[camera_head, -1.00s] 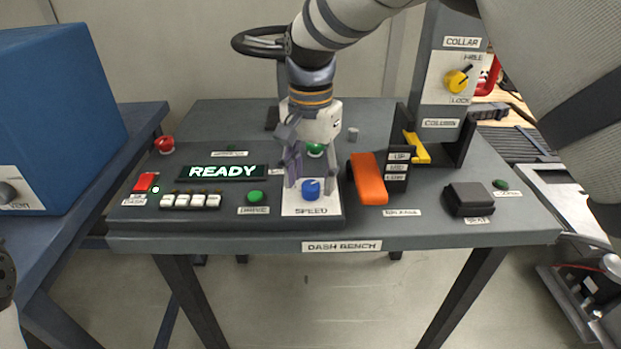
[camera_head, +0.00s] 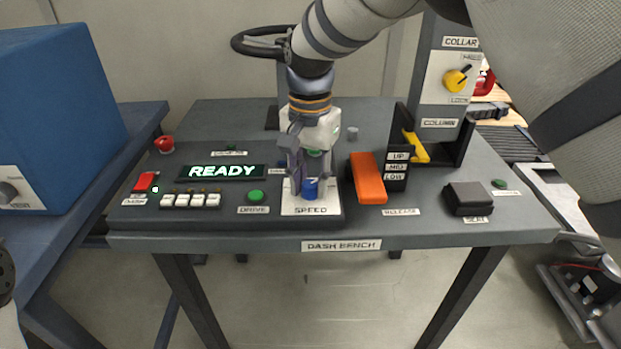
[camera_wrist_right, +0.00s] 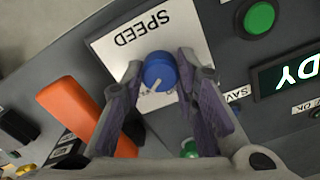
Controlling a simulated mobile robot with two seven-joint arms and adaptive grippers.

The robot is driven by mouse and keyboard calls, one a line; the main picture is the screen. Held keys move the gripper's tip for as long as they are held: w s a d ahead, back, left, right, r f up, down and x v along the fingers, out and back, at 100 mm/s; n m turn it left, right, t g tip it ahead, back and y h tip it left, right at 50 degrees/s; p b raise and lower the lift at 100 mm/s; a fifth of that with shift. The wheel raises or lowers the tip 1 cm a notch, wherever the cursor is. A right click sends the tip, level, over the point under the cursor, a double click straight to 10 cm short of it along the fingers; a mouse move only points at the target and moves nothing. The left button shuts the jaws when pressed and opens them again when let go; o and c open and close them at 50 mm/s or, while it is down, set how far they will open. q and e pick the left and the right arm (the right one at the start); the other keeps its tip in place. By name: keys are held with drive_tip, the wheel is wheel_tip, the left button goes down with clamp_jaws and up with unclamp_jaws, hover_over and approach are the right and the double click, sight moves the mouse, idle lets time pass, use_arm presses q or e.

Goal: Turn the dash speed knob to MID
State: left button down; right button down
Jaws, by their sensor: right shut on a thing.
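The blue speed knob (camera_head: 310,188) stands on a white plate (camera_head: 305,209) marked SPEED on the dash panel. My right gripper (camera_head: 309,190) comes down over it from behind, and its fingers are shut on the knob's sides. In the right wrist view the knob (camera_wrist_right: 160,71) sits between the two fingertips (camera_wrist_right: 158,75). A pale pointer line shows on its face; the marks around it are too small or hidden to read. My left gripper is not clearly in view; only a dark part shows at the head view's left edge.
An orange release lever (camera_head: 368,178) stands close to the right of the knob, beside a box marked UP, MID, LOW (camera_head: 396,168). A green DRIVE button (camera_head: 256,196) and a lit READY display (camera_head: 222,172) lie to the left. A black seat block (camera_head: 468,198) is further right.

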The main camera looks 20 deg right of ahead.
drive_tip(key=shift+r+n, duration=0.15)
drive_tip(key=shift+n, duration=0.95)
drive_tip(key=n, duration=0.2)
drive_tip(key=shift+n+p, duration=0.3)
drive_tip(key=shift+p, duration=0.1)
use_arm(q)
drive_tip(key=shift+w+r+t, duration=0.3)
drive_tip(key=shift+w+r, duration=0.5)
use_arm(e)
drive_tip(key=n, duration=0.5)
drive_tip(key=shift+n, duration=0.7)
drive_tip(key=c, duration=1.2)
unclamp_jaws()
drive_tip(key=shift+c, duration=0.2)
